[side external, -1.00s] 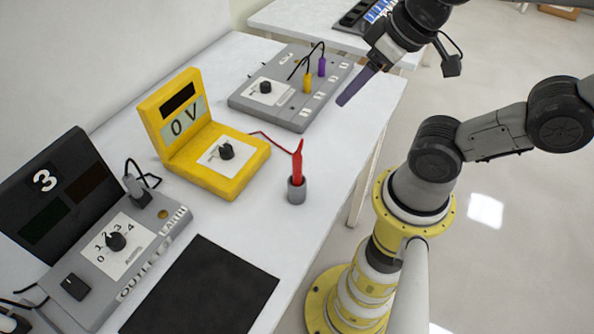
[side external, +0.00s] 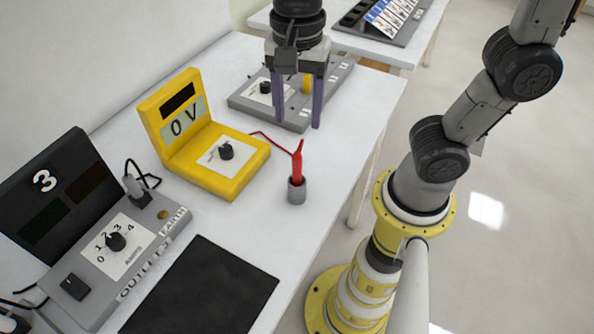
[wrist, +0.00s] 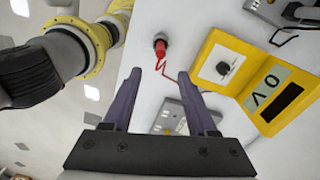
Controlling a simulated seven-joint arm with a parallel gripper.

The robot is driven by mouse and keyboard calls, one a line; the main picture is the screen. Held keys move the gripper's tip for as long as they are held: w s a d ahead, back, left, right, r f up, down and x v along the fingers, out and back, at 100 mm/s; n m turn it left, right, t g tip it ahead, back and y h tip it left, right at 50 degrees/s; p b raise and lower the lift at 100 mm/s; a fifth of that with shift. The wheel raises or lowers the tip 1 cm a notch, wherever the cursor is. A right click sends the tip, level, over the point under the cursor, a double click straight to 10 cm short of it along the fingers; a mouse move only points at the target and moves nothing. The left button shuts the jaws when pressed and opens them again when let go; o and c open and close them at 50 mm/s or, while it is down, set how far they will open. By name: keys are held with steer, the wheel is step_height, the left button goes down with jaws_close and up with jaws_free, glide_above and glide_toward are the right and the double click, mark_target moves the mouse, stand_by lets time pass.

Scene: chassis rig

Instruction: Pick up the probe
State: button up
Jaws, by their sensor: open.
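The red probe (side external: 297,164) stands upright in a small grey holder (side external: 297,192) on the white table, and a red lead runs from it to the yellow meter (side external: 222,166). In the wrist view the probe (wrist: 160,50) is ahead of the fingertips, a little left of the middle. My gripper (side external: 297,122) points down with its two purple fingers apart and empty. It is beyond the probe in the side view, over the near edge of the grey panel. The gripper also shows in the wrist view (wrist: 158,78), not touching the probe.
The grey panel (side external: 240,100) with a yellow plug (side external: 307,84) is partly hidden behind my gripper. A grey outlet unit (side external: 150,240) and a black mat (side external: 205,290) are at the left front. The table around the holder is clear.

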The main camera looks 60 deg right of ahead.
mark_target(297, 168)
step_height(297, 168, down, 14)
steer(key=shift+a+r, duration=0.15)
stand_by(0.5)
jaws_close()
